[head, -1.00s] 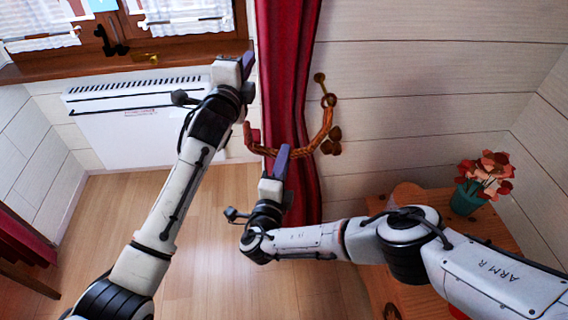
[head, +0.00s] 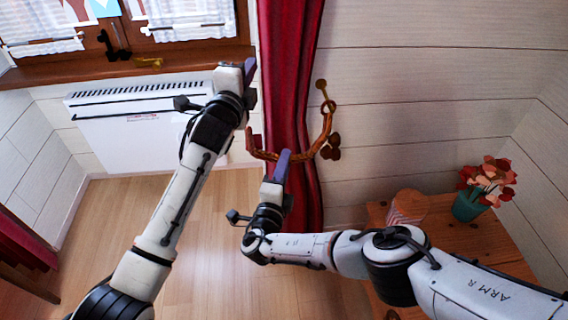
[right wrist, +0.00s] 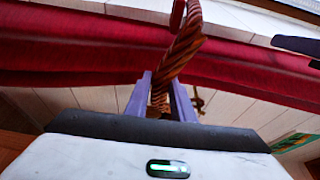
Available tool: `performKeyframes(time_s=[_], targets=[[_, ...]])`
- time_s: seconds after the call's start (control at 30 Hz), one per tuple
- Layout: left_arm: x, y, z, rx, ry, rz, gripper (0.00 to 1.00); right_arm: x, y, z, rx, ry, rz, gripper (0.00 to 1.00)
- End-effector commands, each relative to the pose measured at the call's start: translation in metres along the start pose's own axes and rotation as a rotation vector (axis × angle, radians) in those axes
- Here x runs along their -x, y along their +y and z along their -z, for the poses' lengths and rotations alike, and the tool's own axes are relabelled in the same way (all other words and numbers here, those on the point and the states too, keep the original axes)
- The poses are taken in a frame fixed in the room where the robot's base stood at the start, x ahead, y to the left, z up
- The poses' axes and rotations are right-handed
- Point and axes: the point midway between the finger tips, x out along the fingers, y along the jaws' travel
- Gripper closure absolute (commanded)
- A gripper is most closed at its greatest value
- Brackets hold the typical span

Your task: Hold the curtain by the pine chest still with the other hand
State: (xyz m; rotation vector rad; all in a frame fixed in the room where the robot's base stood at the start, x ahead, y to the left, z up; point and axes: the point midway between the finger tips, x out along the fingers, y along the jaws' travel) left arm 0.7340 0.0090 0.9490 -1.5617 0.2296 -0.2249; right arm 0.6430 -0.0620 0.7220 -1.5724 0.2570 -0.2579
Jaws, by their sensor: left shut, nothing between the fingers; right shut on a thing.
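The red curtain (head: 288,50) hangs beside the window, to the left of the pine chest (head: 475,240). A twisted orange rope tieback (head: 322,135) loops across its front, by a brass hook (head: 322,88) on the wall. My right gripper (head: 282,165) is at the curtain front, shut on the tieback; the right wrist view shows the rope (right wrist: 178,55) between its purple fingers (right wrist: 160,97). My left gripper (head: 249,70) is shut and empty at the curtain's left edge, higher up. Whether it touches the cloth I cannot tell. Its finger also shows in the right wrist view (right wrist: 297,46).
A teal pot of red flowers (head: 470,203) and a striped heart-shaped thing (head: 407,207) stand on the chest, beside my right arm. A white heater (head: 135,125) is under the window sill (head: 60,75). The wooden floor (head: 215,250) is clear.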

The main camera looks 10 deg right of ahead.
Motion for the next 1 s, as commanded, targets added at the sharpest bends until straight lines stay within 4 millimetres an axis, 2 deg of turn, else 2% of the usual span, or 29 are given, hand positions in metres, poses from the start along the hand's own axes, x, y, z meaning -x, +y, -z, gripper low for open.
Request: performKeyframes(time_s=[0.03, 0.07, 0.1, 0.2, 0.53, 0.67, 0.77, 1.0], targets=[[0.0, -0.006, 0.015, 0.006, 0.024, 0.014, 1.0, 0.0, -0.001, 0.0, 0.0, 0.0, 0.001, 1.0], [0.0, -0.006, 0.015, 0.006, 0.024, 0.014, 1.0, 0.0, -0.001, 0.0, 0.0, 0.0, 0.001, 1.0], [0.0, -0.006, 0.015, 0.006, 0.024, 0.014, 1.0, 0.0, -0.001, 0.0, 0.0, 0.0, 0.001, 0.73], [0.0, -0.006, 0.015, 0.006, 0.024, 0.014, 1.0, 0.0, -0.001, 0.0, 0.0, 0.0, 0.001, 0.56], [0.0, -0.006, 0.015, 0.006, 0.024, 0.014, 1.0, 0.002, 0.0, 0.0, 0.0, 0.0, -0.001, 0.56], [0.0, -0.006, 0.015, 0.006, 0.024, 0.014, 1.0, 0.011, 0.001, -0.001, 0.001, -0.002, -0.002, 0.56], [0.0, -0.006, 0.015, 0.006, 0.024, 0.014, 1.0, 0.025, 0.001, 0.0, 0.0, -0.003, -0.003, 0.56], [0.0, -0.006, 0.015, 0.006, 0.024, 0.014, 1.0, 0.078, 0.001, -0.001, 0.0, -0.003, -0.003, 0.56]])
